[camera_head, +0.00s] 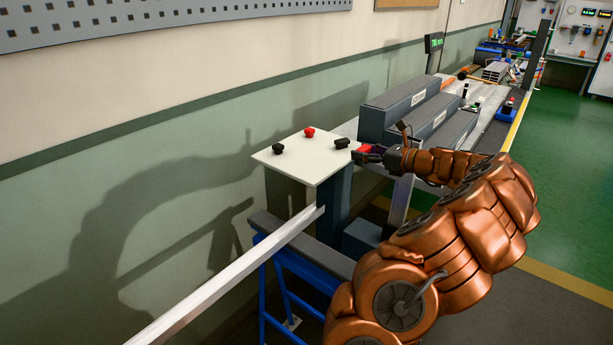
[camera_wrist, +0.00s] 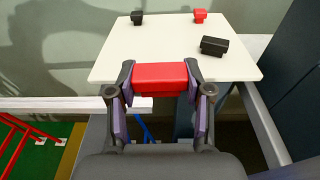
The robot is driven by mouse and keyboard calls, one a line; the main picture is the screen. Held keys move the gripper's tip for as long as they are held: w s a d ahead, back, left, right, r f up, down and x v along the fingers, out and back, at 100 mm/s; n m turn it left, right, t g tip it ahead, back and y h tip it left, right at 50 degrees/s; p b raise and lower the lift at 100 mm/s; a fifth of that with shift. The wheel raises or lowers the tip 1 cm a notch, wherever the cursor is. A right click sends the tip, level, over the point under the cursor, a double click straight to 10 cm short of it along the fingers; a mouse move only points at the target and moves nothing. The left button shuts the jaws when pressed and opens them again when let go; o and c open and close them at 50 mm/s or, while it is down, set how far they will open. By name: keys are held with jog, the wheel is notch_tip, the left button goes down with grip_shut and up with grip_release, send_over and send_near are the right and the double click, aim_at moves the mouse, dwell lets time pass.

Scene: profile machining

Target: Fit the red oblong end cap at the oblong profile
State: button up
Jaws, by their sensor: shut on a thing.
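My gripper (camera_wrist: 160,80) is shut on a red cap (camera_wrist: 160,74), a wide oblong block held level between the two fingertips. In the head view the gripper (camera_head: 368,152) is at the right edge of a white board, and the red cap (camera_head: 364,148) shows only partly. A long pale profile (camera_head: 225,271) lies on a blue stand, its near end out of frame. Its other end is just below the front of the board.
The white board (camera_wrist: 120,60) carries a smaller red cap (camera_wrist: 200,15), a small black cap (camera_wrist: 137,17) and a wider black cap (camera_wrist: 214,45). Grey machine housings (camera_head: 405,105) stand close behind the board. A blue stand (camera_head: 292,273) is under the profile.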

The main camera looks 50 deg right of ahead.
jog(key=shift+s+d, duration=0.3)
jog(key=shift+d, duration=0.05)
send_over(313, 168)
jog(key=shift+d+f, duration=0.15)
jog(key=shift+f, duration=2.3)
jog(key=shift+f, duration=0.1)
jog(key=o, duration=0.7)
